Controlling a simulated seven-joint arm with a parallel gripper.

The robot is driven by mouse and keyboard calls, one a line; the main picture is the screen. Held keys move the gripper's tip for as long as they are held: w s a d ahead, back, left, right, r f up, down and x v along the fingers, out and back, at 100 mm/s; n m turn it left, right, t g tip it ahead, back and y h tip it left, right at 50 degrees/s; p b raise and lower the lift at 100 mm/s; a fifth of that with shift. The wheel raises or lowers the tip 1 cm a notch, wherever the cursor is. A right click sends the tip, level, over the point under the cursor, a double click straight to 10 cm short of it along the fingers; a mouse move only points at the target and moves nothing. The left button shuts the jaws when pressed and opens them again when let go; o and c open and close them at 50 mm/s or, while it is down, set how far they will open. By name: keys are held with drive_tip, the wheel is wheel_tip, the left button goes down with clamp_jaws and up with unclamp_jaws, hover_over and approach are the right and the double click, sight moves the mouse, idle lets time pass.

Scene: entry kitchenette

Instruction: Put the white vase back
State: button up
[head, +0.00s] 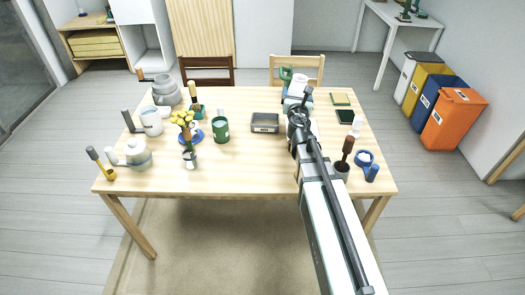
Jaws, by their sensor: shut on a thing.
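My gripper (299,101) is over the back right part of the table, seen from behind along my arm. Its fingers are mostly hidden by my wrist. It is shut on a white object (298,84), which looks like the white vase and shows just beyond the wrist. Whether its base touches the table cannot be told. The wooden table (240,180) holds all the items near it.
A green item (286,73) stands close behind the white object. Yellow flowers (184,118), a green mug (220,130), a dark grey box (265,123) and a white mug (151,121) stand to the left. The front middle is clear.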

drive_tip(key=a+f+m+g+h, duration=0.1)
drive_tip(key=a+f+m+h, duration=0.2)
drive_tip(key=a+f, duration=0.9)
drive_tip(key=h, duration=0.3)
drive_tip(key=shift+s+f, duration=0.15)
drive_tip(key=shift+s, duration=0.15)
drive_tip(key=shift+a, duration=0.1)
drive_tip(key=shift+f, duration=4.8)
drive_tip(key=shift+f, duration=0.1)
drive_tip(key=o, duration=1.3)
drive_tip(key=shift+o, duration=0.2)
drive_tip(key=shift+f, duration=0.1)
